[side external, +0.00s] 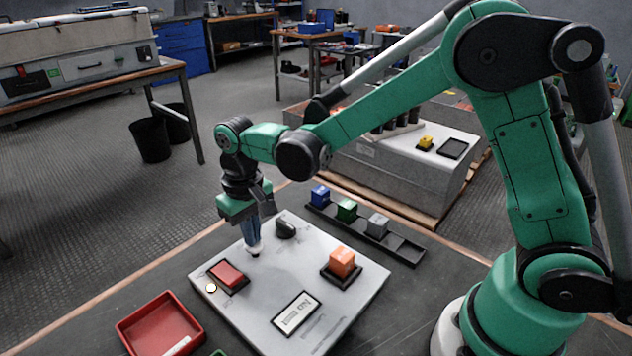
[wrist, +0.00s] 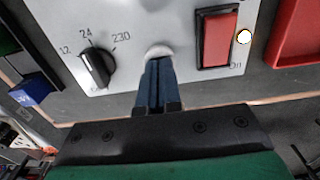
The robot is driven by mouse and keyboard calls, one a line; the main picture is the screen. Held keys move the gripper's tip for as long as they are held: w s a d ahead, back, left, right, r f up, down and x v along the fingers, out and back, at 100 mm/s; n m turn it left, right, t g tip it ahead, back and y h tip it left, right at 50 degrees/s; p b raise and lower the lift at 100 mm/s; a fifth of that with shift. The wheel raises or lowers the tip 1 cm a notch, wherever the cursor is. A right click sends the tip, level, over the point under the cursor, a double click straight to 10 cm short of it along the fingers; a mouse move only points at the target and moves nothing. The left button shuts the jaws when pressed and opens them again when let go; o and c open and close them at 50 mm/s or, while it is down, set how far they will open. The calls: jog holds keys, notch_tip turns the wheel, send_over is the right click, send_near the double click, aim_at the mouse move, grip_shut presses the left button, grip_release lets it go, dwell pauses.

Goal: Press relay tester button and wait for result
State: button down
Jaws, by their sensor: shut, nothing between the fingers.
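The grey relay tester (side external: 262,305) lies flat on the dark table. My gripper (side external: 253,247) points down over its back left part, fingers shut with nothing between them. In the wrist view my blue fingertips (wrist: 158,60) meet a pale round button (wrist: 159,50) on the panel, mostly hidden by them. I cannot tell how far it is pressed. A black knob (wrist: 97,68) marked 12, 24 and 230 and a red rocker switch (wrist: 218,38) sit on either side. A round lamp (wrist: 244,37) looks bright. An orange relay (side external: 342,261) sits in the black socket. The display (side external: 296,313) is unreadable.
A red tray (side external: 160,325) with a white piece in it stands at the front left. A black rack (side external: 405,246) behind the tester holds blue (side external: 320,196), green (side external: 347,209) and grey (side external: 377,224) blocks; its right end is empty.

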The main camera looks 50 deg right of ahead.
jog(key=shift+f, duration=0.7)
jog(key=shift+r, duration=3.55)
jog(key=shift+s+d+r, duration=0.1)
jog(key=s+d+r+t, duration=0.3)
jog(key=s+d+t, duration=0.4)
jog(key=s+d, duration=0.1)
jog(key=shift+s, duration=0.8)
